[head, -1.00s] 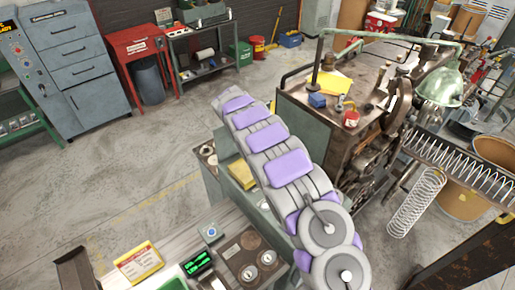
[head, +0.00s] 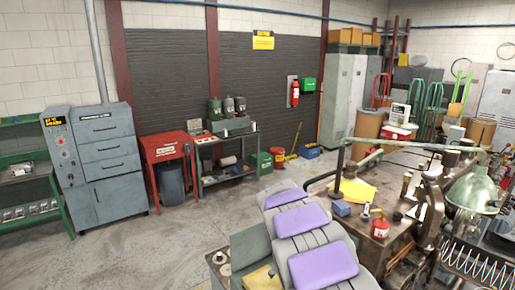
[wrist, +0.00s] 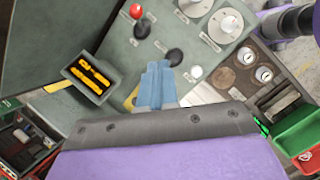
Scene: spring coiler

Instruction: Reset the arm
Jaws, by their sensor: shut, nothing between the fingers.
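My arm (head: 305,240), grey with purple pads, rises from the bottom middle of the head view. Its outer part is out of that picture. My gripper (wrist: 158,72) shows in the wrist view as two blue fingers side by side. They are shut with nothing between them. Behind them is a grey-green control panel (wrist: 120,45) with a red knob (wrist: 136,11), black knobs and pale dials. I cannot tell whether the fingertips touch the panel.
A workbench machine (head: 385,190) with a green lamp (head: 474,192) and a coil spring (head: 475,262) stands at the right. A grey cabinet (head: 97,165) and a red stand (head: 166,148) are at the back left. The concrete floor (head: 165,245) at left is clear.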

